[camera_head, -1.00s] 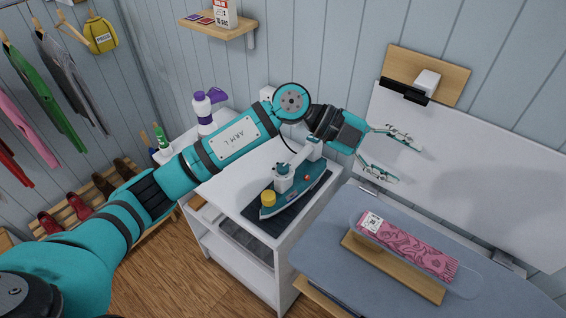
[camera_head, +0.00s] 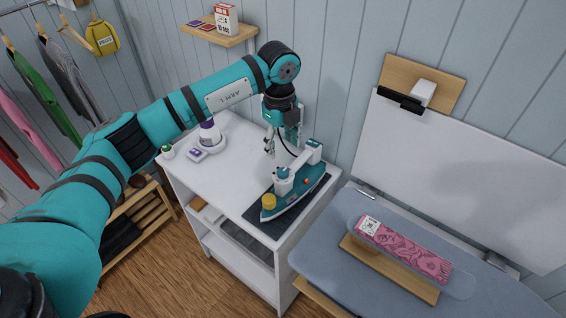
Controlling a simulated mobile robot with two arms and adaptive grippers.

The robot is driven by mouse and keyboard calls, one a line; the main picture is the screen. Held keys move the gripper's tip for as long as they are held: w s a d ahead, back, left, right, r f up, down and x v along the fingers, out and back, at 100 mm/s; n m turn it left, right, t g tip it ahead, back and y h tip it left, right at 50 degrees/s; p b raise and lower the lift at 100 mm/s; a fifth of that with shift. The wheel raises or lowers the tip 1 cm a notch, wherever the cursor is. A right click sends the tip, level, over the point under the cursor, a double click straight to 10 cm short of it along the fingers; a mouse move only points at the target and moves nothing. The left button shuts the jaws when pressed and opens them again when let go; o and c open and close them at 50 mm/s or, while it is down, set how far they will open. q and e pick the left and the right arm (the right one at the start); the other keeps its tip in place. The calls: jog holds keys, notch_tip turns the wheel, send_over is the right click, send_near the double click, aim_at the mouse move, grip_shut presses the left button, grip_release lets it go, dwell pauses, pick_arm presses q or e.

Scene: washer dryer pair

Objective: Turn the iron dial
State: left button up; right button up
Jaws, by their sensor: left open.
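The iron (camera_head: 293,195) is teal and white and lies on a dark mat (camera_head: 257,221) on the white cabinet top. A yellow dial (camera_head: 268,201) sits on its end nearest me, and a small red-orange button shows on its side. My left gripper (camera_head: 283,146) points down just behind the iron, beside its handle. Its fingers are apart and seem to hold nothing; whether they touch the iron I cannot tell. The yellow dial is clear of the gripper, to its lower left. My right gripper is not in view.
An ironing board (camera_head: 330,223) with a folded pink patterned cloth (camera_head: 405,250) is at right. A wall shelf (camera_head: 224,36) hangs above my arm.

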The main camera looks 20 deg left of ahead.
aim_at(283, 171)
pick_arm(q)
notch_tip(283, 171, down, 10)
jog(key=p, duration=0.3)
jog(key=shift+w+d+r, duration=0.15)
jog(key=shift+c, duration=0.3)
